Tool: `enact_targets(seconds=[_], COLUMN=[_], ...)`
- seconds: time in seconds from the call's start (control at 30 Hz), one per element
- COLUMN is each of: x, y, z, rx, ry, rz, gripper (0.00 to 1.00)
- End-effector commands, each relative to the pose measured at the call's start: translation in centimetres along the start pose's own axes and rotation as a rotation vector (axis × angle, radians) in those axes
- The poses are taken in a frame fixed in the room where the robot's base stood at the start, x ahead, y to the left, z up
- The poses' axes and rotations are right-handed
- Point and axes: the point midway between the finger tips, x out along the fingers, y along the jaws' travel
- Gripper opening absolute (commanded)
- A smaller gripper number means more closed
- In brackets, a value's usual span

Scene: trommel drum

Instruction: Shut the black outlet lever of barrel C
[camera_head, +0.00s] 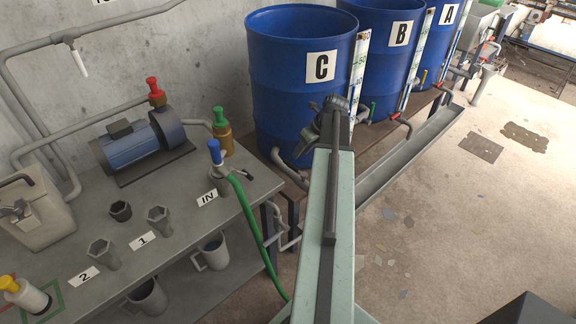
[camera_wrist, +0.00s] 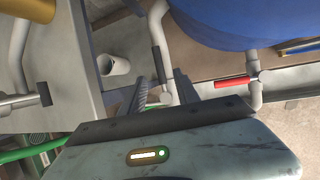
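Barrel C (camera_head: 300,85) is the blue drum marked C, and its blue side (camera_wrist: 245,18) fills the top right of the wrist view. A pale outlet pipe (camera_wrist: 186,45) comes down beside it. The black outlet lever (camera_wrist: 157,64) stands beside this pipe, roughly along it. In the head view the lever is not visible; my arm covers part of the outlet area. My gripper (camera_wrist: 163,82) appears open and empty, its grey fingers below the lever, pointing towards it. Contact cannot be told. In the head view my gripper (camera_head: 322,126) is in front of barrel C.
A red lever (camera_wrist: 233,82) sits on a pipe to the right. Another black-handled valve (camera_wrist: 43,93) is at the left. A green hose (camera_head: 248,215) hangs from the bench (camera_head: 185,200). Barrel B (camera_head: 385,60) and a long trough (camera_head: 410,150) lie right of my arm.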

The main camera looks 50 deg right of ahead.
Motion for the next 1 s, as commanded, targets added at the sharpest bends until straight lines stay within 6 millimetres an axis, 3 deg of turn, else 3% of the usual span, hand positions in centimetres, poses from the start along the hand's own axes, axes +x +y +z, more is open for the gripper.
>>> enact_targets(seconds=[0.27, 0.63, 0.93, 0.97, 1.0], x=[1.4, 7.7, 7.9, 7.9, 7.9], y=[0.2, 0.2, 0.4, 0.4, 0.4], z=[0.1, 0.0, 0.3, 0.3, 0.3], rx=[-0.006, -0.008, -0.007, -0.008, -0.008], ry=[0.001, 0.002, 0.002, 0.002, 0.002], rz=[0.002, 0.003, 0.002, 0.002, 0.003], gripper=[0.38, 0.38, 0.38, 0.35, 0.24])
